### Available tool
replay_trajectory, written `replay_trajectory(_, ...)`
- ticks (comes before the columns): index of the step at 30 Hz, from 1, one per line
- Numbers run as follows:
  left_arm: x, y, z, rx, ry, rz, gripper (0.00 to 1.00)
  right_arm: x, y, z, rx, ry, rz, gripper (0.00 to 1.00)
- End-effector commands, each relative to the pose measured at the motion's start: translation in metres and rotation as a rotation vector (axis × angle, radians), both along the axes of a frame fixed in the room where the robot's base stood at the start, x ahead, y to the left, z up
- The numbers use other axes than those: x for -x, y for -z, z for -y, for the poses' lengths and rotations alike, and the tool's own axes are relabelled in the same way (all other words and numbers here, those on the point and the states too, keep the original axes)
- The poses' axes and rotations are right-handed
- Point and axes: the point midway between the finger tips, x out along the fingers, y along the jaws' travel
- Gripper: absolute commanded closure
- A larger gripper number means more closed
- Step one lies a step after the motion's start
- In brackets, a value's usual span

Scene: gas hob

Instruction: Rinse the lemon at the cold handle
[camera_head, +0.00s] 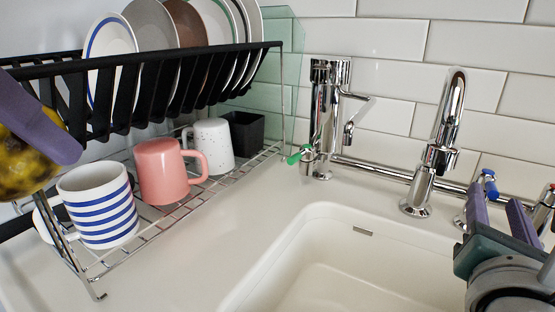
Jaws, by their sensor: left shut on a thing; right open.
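A yellow, dark-blotched round thing, probably the lemon (18,168), shows at the left edge and is partly cut off. My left gripper (42,135) is shut on it, with one purple finger across it, in front of the dish rack. The blue-marked handle (488,182), which looks like the cold one, is right of the curved chrome tap (437,155). The fingers hide part of the fitting.
The white sink (330,255) lies below the taps. Another chrome tap (325,115) has a green handle (299,154). A red-marked handle (550,192) is at the right edge. The black rack (130,70) holds plates above a striped mug (98,205), pink mug (163,172) and white cup (213,146).

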Motion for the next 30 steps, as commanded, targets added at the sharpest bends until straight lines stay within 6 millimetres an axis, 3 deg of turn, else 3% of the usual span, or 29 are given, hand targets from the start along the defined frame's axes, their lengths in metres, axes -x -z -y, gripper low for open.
replay_trajectory(6,0.000,0.005,0.000,0.000,0.000,0.001,1.00,-0.029,0.000,0.018,0.000,0.000,0.001,0.57)
replay_trajectory(18,0.000,0.006,0.000,0.000,0.000,0.001,1.00,-0.037,0.000,0.024,-0.001,0.000,0.000,0.57)
replay_trajectory(30,0.000,0.006,0.000,0.000,0.000,0.001,1.00,-0.037,0.000,0.023,-0.002,0.001,0.000,1.00)
